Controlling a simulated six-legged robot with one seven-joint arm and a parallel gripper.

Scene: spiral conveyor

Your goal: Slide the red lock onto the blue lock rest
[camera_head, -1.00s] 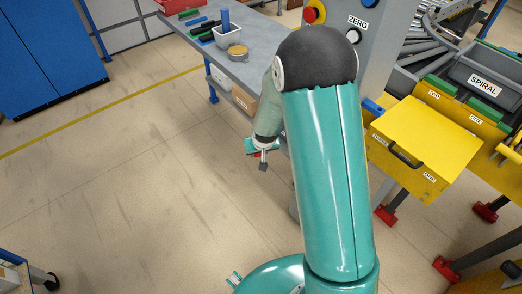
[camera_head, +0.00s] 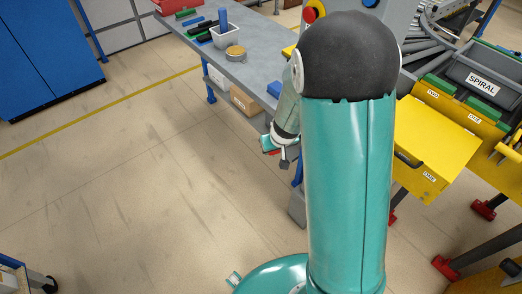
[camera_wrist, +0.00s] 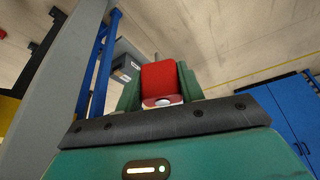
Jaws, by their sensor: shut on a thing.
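The red lock (camera_wrist: 160,76) sits between the two green fingers of my gripper (camera_wrist: 160,88) in the wrist view; the fingers are shut on its sides. In the head view my gripper (camera_head: 279,147) hangs left of my arm, in front of the grey table's near end, with a bit of red at it. A blue piece (camera_head: 274,91) shows at the table's near end beside my arm; I cannot tell whether it is the blue lock rest. My arm hides part of the control panel.
The grey table (camera_head: 261,66) holds a white bin (camera_head: 225,38) and several tools. Yellow boxes (camera_head: 437,135) and the conveyor (camera_head: 425,45) stand at right. A blue cabinet (camera_head: 45,50) is at far left. A grey post (camera_wrist: 45,90) stands close in the wrist view.

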